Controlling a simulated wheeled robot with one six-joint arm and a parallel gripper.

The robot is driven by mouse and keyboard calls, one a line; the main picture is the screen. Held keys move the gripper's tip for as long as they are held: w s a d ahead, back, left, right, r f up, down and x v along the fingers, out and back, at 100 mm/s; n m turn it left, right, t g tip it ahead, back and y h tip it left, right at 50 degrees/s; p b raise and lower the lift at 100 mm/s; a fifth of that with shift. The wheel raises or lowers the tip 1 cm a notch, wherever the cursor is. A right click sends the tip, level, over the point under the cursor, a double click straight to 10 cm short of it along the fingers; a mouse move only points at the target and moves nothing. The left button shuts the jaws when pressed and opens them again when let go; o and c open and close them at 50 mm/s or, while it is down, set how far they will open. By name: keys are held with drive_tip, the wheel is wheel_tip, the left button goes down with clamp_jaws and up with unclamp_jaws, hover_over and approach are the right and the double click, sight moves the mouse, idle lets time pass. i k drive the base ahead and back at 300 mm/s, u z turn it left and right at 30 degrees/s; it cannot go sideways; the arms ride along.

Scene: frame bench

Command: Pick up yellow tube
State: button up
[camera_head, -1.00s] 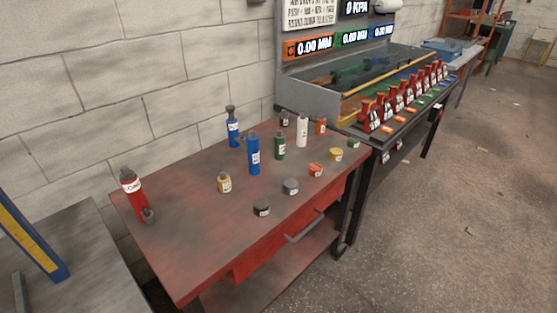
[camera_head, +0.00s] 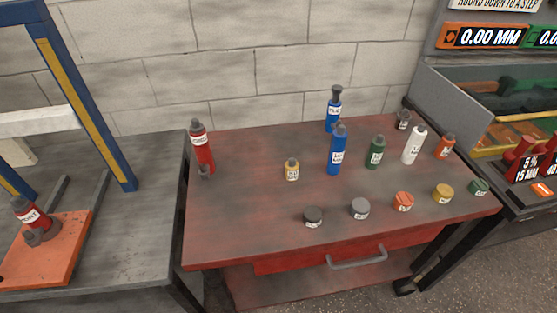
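A small yellow tube (camera_head: 292,170) with a grey cap and a white label stands upright on the red table (camera_head: 240,225), left of the middle. A taller blue tube (camera_head: 337,152) stands to its right, and a red tube (camera_head: 201,147) stands to its left near the table's left edge. A low yellow jar (camera_head: 442,193) sits near the front right of the table. My gripper does not show in this view.
Other tubes stand on the right: green (camera_head: 376,152), white (camera_head: 414,146) and orange (camera_head: 445,147). Several low jars line the front, including a black one (camera_head: 313,217). A grey bench (camera_head: 120,240) with a blue frame (camera_head: 85,100) stands left.

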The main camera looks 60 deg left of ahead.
sight(291, 167)
drive_tip(key=u, duration=0.95)
drive_tip(key=i, duration=0.95)
drive_tip(key=u, duration=1)
